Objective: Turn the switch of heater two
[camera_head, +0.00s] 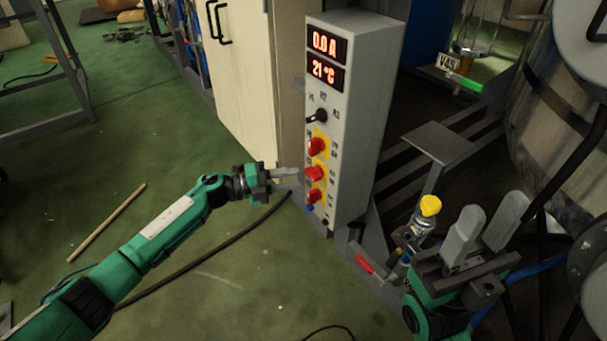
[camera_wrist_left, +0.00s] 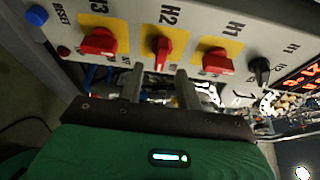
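The heater two switch (camera_head: 315,173) is the middle of three red switches on yellow plates on the grey control box. In the left wrist view the red H2 switch (camera_wrist_left: 163,46) appears just beyond the gap between my fingertips, its handle looking upright while its neighbours look sideways. I cannot tell whether a finger touches the box. My right gripper (camera_head: 492,210) is open and empty, at the lower right.
The H1 switch (camera_wrist_left: 215,58) and H3 switch (camera_wrist_left: 99,42) flank H2 closely. A black selector knob (camera_head: 317,116) and two red displays (camera_head: 326,58) are above. A yellow-topped valve (camera_head: 429,206) stands near my right gripper.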

